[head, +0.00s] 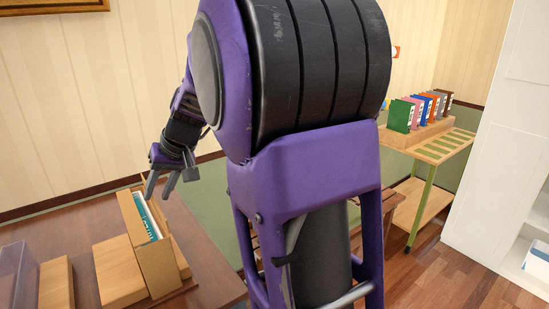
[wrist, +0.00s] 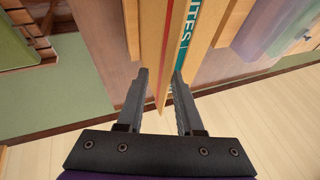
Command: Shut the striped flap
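My gripper (head: 159,192) is open, its two fingers apart, just above the far end of an upright wooden box (head: 152,262). The box holds teal and white files (head: 147,217). In the wrist view, my gripper (wrist: 160,76) points along the box, whose pale wooden edges (wrist: 152,30) appear between the fingertips. A thin red line (wrist: 167,50) runs along one edge, beside a teal strip (wrist: 182,55) with white letters. I cannot tell whether the fingers touch the box. I cannot clearly make out a striped flap in either view.
A wooden block (head: 119,272) lies left of the box, with another block (head: 56,284) and a clear purplish panel (head: 14,275) farther left. All are on a brown table (head: 213,281). Coloured binders (head: 425,110) stand on a shelf unit at right. My arm hides the middle.

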